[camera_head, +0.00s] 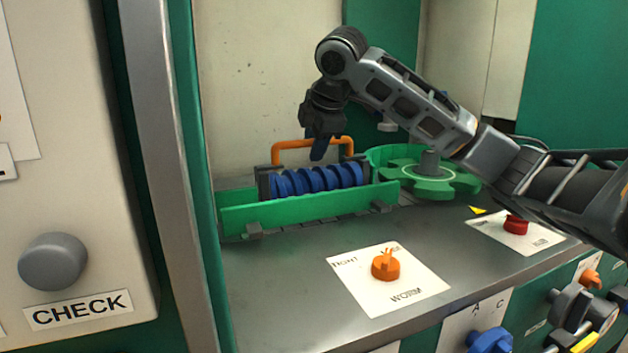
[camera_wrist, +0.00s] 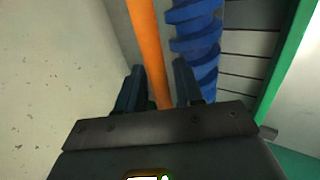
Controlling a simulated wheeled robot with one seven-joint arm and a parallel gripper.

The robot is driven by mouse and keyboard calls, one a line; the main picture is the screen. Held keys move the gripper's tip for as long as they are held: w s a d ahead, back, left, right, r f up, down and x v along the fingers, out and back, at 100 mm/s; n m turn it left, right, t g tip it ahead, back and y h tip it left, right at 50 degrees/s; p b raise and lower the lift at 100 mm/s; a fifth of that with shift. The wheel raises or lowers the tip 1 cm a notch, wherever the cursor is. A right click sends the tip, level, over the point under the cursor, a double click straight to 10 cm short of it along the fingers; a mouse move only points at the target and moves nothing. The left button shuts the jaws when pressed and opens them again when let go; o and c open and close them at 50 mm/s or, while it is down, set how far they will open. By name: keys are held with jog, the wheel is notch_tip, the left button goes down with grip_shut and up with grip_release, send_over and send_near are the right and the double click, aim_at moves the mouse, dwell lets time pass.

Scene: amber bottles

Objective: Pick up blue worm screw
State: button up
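The blue worm screw (camera_head: 318,179) lies lengthwise in a green tray, between dark end blocks. An orange handle (camera_head: 292,144) arches above it. The screw (camera_wrist: 194,40) and the orange handle bar (camera_wrist: 146,45) also show in the wrist view. My gripper (camera_head: 319,152) points down over the handle, above the screw. In the wrist view its two fingers (camera_wrist: 158,85) are apart, with the orange bar running between them. The fingers do not visibly press on the bar. The screw lies to the right of the bar there, partly behind the right finger.
The green tray (camera_head: 310,208) has a raised front wall. A green gear-shaped wheel (camera_head: 428,186) stands right of it. An orange knob (camera_head: 385,265) on a white plate and a red knob (camera_head: 516,225) are on the grey counter. A cream wall (camera_head: 265,80) stands close behind.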

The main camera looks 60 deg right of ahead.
grip_shut()
jog(key=shift+r, duration=0.25)
